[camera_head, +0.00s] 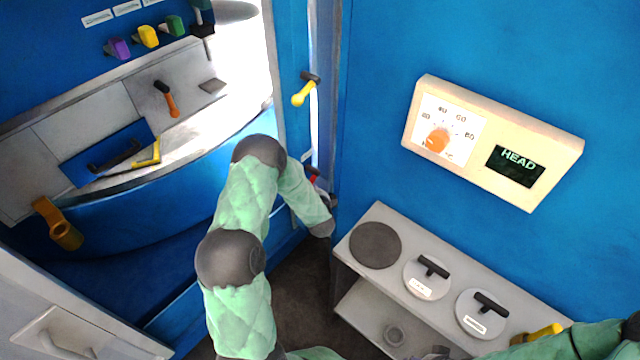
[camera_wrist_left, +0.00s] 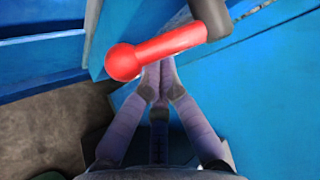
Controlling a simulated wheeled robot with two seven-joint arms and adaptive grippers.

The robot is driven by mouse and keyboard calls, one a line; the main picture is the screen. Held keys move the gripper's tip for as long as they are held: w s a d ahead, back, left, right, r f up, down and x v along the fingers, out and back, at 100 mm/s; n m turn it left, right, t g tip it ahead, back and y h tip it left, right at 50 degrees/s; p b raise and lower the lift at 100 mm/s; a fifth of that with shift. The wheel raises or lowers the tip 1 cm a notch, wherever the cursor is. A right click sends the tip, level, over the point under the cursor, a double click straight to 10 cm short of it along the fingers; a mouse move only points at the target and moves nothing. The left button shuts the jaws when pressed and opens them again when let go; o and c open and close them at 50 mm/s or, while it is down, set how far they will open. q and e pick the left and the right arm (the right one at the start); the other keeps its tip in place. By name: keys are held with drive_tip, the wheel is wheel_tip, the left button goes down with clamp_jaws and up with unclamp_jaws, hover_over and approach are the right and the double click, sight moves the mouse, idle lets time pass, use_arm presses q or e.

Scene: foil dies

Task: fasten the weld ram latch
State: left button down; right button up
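A red latch handle with a round knob (camera_wrist_left: 160,52) on a dark grey pivot (camera_wrist_left: 210,18) crosses the top of the left wrist view. In the head view only a small red part (camera_head: 313,175) shows by the blue door post, above my left wrist. My left gripper (camera_wrist_left: 156,88) has its fingertips together just at the handle's underside, and the handle covers part of the tips. I see nothing held between them, and I cannot tell whether they touch the handle. My right arm shows at the bottom right of the head view; its gripper is not clear. No label names the weld ram latch.
A yellow handle (camera_head: 304,93) sits higher on the post. A blue cabinet with purple, yellow and green knobs (camera_head: 174,26) is at left. A grey shelf (camera_head: 380,222) with round lids stands at right, below a cream dial panel (camera_head: 549,178). Dark floor lies between.

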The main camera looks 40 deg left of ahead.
use_arm(q)
drive_tip(key=shift+s+a+r+p, duration=0.1)
drive_tip(key=shift+s+r+p, duration=0.25)
drive_tip(key=shift+r, duration=0.25)
use_arm(e)
drive_tip(key=shift+r, duration=0.4)
use_arm(q)
drive_tip(key=shift+s+r, duration=0.15)
use_arm(e)
drive_tip(key=shift+s+r, duration=0.1)
use_arm(q)
drive_tip(key=s+d+r+b, duration=0.1)
drive_tip(key=s+d+r, duration=0.1)
drive_tip(key=d, duration=0.5)
drive_tip(key=shift+r+b, duration=0.4)
drive_tip(key=shift+r, duration=0.25)
use_arm(e)
drive_tip(key=shift+w+d+f, duration=0.25)
drive_tip(key=shift+d+f, duration=0.2)
drive_tip(key=shift+f, duration=0.05)
drive_tip(key=shift+w+d+f, duration=0.25)
drive_tip(key=shift+d+f, duration=0.2)
